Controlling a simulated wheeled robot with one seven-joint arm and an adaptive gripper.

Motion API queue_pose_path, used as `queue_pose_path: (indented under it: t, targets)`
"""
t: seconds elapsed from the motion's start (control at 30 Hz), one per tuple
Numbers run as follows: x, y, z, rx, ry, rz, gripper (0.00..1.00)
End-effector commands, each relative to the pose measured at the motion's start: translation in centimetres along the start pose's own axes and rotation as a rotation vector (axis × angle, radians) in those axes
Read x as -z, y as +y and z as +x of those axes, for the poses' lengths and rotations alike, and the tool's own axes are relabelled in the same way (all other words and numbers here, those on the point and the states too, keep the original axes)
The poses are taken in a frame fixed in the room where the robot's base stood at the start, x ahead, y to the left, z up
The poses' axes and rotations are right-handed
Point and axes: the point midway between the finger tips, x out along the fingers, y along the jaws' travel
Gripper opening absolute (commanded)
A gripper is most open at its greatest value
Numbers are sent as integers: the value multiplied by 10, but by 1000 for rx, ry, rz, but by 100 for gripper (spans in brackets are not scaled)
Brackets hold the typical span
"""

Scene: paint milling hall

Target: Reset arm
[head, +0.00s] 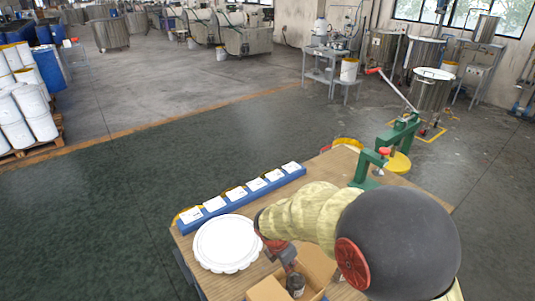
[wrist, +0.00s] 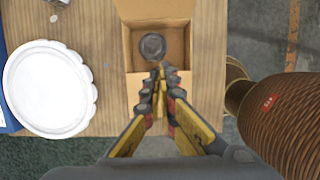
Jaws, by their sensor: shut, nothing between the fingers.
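My gripper (wrist: 160,72) is shut and empty, with its yellow and dark fingers together in the wrist view. It points over an open cardboard box (wrist: 133,50) on a wooden table. A dark round-topped item (wrist: 153,46) is in the box, just ahead of the fingertips; whether they touch it I cannot tell. In the head view the box (head: 270,290) is at the bottom, with the dark item (head: 295,284) in it. My sleeved arm hides part of the table and most of the gripper there.
A white round lid-like disc (head: 226,244) lies on the table (head: 325,165), left of the box. A blue rack (head: 240,198) with several white-topped pieces runs along the far left edge. A green hand press (head: 372,160) stands at the far right.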

Motion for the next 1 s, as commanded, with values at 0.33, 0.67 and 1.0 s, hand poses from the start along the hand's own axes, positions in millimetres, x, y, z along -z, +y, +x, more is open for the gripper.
queue_pose_path:
  t: [0.33,0.67,1.0]
  targets:
    - [18,-40,3,100,24,514,0]
    - [23,-129,-72,132,120,1507,0]
    - [25,-204,-115,4,336,2061,0]
